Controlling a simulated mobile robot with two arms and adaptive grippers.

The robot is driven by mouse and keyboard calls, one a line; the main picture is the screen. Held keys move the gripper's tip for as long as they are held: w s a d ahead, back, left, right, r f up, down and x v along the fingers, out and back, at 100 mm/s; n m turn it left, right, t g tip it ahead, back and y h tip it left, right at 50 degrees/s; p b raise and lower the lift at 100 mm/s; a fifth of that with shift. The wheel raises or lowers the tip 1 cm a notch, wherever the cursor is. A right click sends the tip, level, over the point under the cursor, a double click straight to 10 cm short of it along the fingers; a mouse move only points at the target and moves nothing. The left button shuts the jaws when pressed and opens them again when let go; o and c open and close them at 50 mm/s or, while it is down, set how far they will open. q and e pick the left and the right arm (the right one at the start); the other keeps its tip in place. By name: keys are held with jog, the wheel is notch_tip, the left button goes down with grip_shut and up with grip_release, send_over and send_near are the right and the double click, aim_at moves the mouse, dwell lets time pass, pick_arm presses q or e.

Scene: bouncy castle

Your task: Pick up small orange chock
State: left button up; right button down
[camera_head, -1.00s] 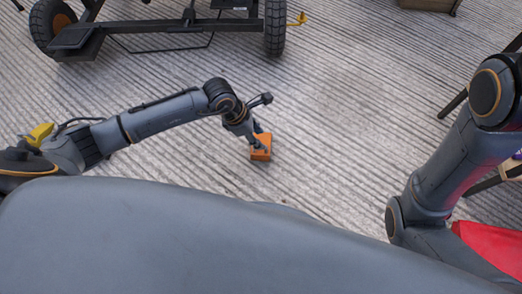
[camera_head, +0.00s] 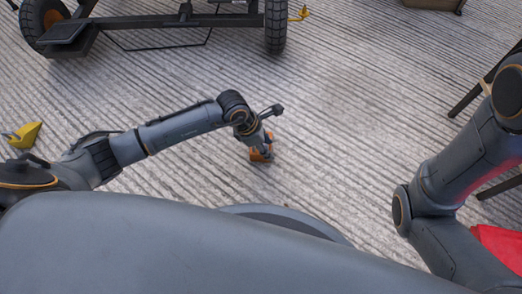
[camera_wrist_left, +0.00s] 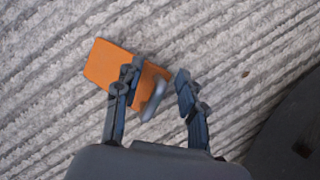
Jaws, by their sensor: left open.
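The small orange chock (camera_head: 256,157) lies on the ribbed concrete floor, partly hidden by my left gripper in the head view. In the left wrist view the chock (camera_wrist_left: 100,65) is an orange block with a grey bar-like part (camera_wrist_left: 153,100) at its lower right. My left gripper (camera_head: 263,150) is open and low over the chock. In the wrist view one finger overlaps the chock and the other is to its right; the grey part shows between the fingers (camera_wrist_left: 157,78). Contact cannot be told. My right arm shows at the right, but its gripper is out of view.
A wheeled trailer frame (camera_head: 180,22) with dark tyres stands at the back left. A yellow wedge-like thing (camera_head: 25,135) lies at the far left. A red thing (camera_head: 500,245) is at the lower right, near dark legs. The floor right of the chock is clear.

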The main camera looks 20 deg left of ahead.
pick_arm(q)
grip_shut()
jog(key=shift+r, duration=0.1)
dwell(0.4)
